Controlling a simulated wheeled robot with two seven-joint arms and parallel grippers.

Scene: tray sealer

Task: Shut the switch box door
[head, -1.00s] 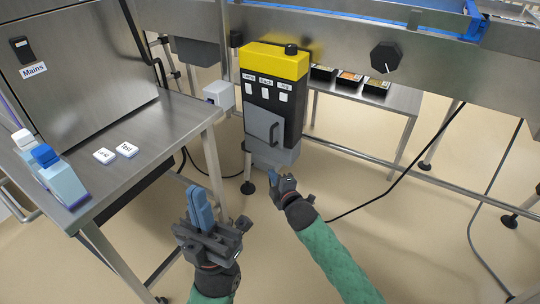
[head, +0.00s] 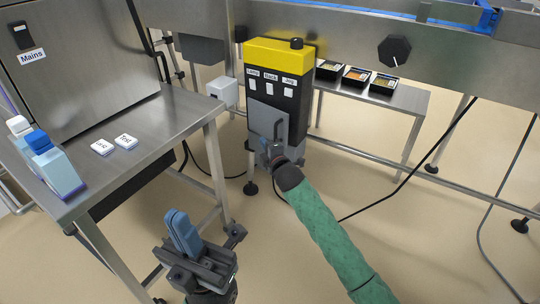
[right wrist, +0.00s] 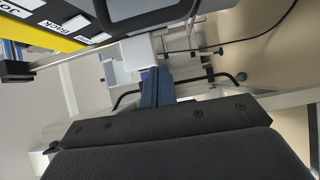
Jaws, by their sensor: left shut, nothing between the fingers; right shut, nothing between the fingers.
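The switch box (head: 291,95) is black with a yellow top and a row of labelled white switches. Its grey door (head: 262,121), with a bar handle, is on the lower front; I cannot tell how far it stands open. My right gripper (head: 266,146) is shut and empty at the door's lower part, partly hiding it; contact is unclear. In the right wrist view its blue fingers (right wrist: 157,86) are together, below the grey door edge (right wrist: 150,18) at the top. My left gripper (head: 176,218) is shut and empty, low in front of the steel table.
The steel table (head: 150,123) on the left carries two white labelled tags and a blue-white block (head: 50,170). A small white box (head: 223,92) is left of the switch box. Several black trays (head: 355,77) sit on a shelf to the right. Floor in front is open.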

